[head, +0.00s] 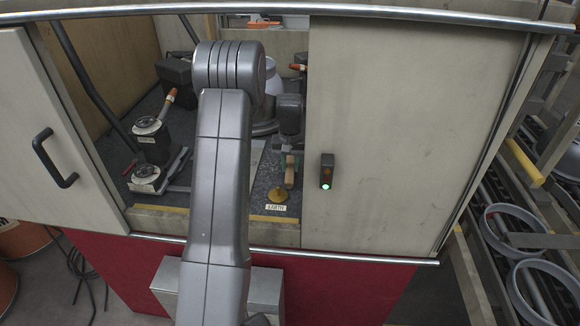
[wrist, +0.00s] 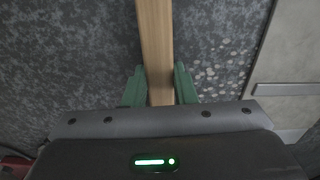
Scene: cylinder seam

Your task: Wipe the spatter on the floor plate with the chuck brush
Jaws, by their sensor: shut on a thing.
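My gripper (wrist: 159,80) is shut on the wooden handle of the chuck brush (wrist: 156,35), with a green finger on each side. In the head view my gripper (head: 289,158) is inside the open cabinet, and a short piece of the brush's handle (head: 290,174) shows below it. The brush's bristle end is not clearly visible in either view. The floor plate (wrist: 75,60) is dark, mottled grey. The spatter (wrist: 226,68) is a patch of pale spots on it, right of the handle in the wrist view. I cannot make out the spatter in the head view.
A pale flat plate (wrist: 295,65) lies right of the spatter. A brass-coloured piece (head: 279,195) stands by an "EARTH" label (head: 276,208) at the front sill. Clamp-like tools (head: 148,178) stand at the left. Sliding doors (head: 400,130) flank the opening.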

